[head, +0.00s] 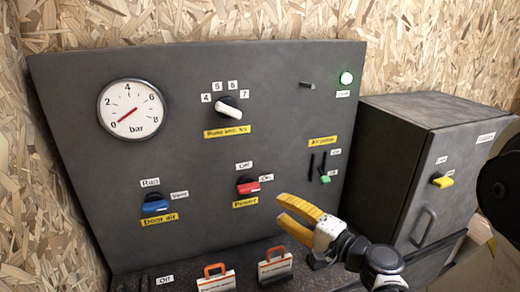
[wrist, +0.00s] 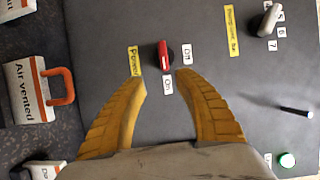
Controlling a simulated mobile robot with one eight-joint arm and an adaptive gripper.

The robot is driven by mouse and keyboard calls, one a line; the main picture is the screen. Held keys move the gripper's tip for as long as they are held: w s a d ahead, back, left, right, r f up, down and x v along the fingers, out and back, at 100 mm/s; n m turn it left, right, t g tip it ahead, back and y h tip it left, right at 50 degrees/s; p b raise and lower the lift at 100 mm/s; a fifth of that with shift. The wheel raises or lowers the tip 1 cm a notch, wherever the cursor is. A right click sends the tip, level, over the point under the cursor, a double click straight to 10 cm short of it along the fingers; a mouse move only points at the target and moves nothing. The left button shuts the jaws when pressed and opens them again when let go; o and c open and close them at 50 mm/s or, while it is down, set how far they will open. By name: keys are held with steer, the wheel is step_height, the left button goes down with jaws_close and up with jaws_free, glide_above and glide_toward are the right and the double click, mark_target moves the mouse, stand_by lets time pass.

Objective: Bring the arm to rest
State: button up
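My gripper (head: 282,211) is in front of the lower right of the dark control panel (head: 190,170). Its two yellow fingers are apart, with nothing between them in the head view. In the wrist view my gripper (wrist: 163,80) is also open, its fingertips below the red power switch (wrist: 162,57) and apart from it as far as I can tell. In the head view the red power switch (head: 248,186) lies level, its pale end toward the On label. My arm reaches in from the lower right.
Orange-handled tags (head: 216,280) stand below. A dark cabinet (head: 410,160) with a yellow switch stands right.

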steer(key=s+f+n+g+h, duration=0.3)
steer(key=s+n+g+h, duration=0.25)
steer(key=s, duration=0.35)
steer(key=s+d+n+g+h, duration=0.1)
steer(key=s+d+n+h, duration=0.3)
steer(key=s+d, duration=0.5)
steer(key=shift+s+d+h, duration=0.15)
steer(key=shift+d+h, duration=0.05)
steer(key=shift+h, duration=0.55)
